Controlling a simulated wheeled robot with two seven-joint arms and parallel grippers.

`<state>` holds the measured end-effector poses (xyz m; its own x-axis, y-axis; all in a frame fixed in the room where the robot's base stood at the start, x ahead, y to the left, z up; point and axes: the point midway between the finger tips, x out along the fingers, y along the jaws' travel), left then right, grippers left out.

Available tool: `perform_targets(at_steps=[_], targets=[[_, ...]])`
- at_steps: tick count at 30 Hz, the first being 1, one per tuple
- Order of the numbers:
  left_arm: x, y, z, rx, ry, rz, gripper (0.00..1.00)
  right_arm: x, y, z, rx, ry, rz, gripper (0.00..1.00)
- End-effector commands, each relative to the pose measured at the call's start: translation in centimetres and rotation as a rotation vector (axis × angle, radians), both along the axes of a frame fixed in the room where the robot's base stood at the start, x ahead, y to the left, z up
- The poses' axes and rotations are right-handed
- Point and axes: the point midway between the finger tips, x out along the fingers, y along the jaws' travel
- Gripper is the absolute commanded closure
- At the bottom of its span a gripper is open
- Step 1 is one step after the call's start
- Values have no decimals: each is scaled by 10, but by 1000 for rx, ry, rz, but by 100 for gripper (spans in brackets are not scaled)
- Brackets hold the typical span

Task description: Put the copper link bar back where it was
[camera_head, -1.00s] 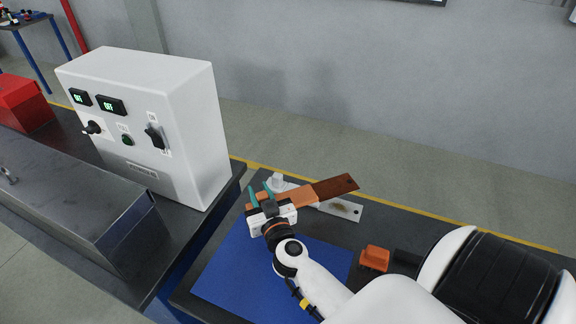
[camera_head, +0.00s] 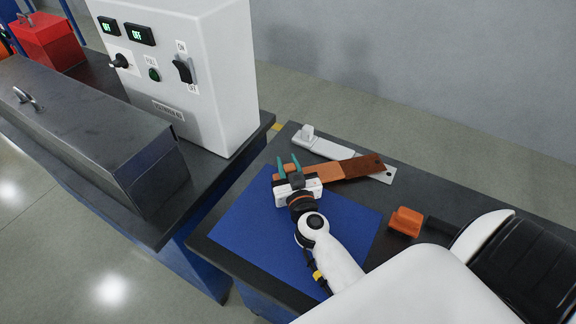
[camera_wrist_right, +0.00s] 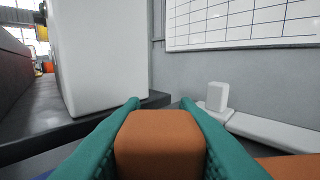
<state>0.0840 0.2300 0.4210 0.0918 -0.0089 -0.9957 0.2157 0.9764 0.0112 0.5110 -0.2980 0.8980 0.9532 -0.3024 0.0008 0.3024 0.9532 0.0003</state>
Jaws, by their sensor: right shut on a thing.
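The copper link bar (camera_head: 340,171) is a flat orange-copper bar with a dark brown right end. My right gripper (camera_head: 290,165) is shut on its left part, with teal fingers on either side. In the right wrist view the bar's copper end (camera_wrist_right: 160,143) fills the gap between the fingers. In the head view the bar appears over the table's back part, beyond the blue mat, its brown end overlapping a pale plate. Its height above the table is hard to tell. My left gripper is not in view.
The pale plate (camera_head: 335,149) with a white block (camera_head: 307,133) lies along the table's back edge. A blue mat (camera_head: 258,225) lies in front. An orange block (camera_head: 405,221) sits to the right. A white control box (camera_head: 190,75) stands on the left bench, its displays reading OFF.

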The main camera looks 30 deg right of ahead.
Motion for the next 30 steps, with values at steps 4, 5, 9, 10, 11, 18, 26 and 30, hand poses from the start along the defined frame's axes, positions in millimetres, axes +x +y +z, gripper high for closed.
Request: perform_targets(at_steps=[4, 5, 9, 10, 11, 18, 26, 30], targets=[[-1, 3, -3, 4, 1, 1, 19, 0, 0, -4, -2, -3, 0, 100], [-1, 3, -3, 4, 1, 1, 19, 0, 0, -4, -2, -3, 0, 100], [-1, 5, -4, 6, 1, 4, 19, 0, 0, -7, 0, 0, 0, 63], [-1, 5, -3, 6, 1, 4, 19, 0, 0, -7, 0, 0, 0, 58], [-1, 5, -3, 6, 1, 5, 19, 0, 0, -7, 0, 0, 0, 53], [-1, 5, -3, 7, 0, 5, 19, 0, 0, -7, 0, 1, 0, 51], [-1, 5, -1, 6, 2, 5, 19, -13, 4, -2, 0, 4, 1, 51], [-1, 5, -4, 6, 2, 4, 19, -43, 14, -3, 1, 6, 1, 51]])
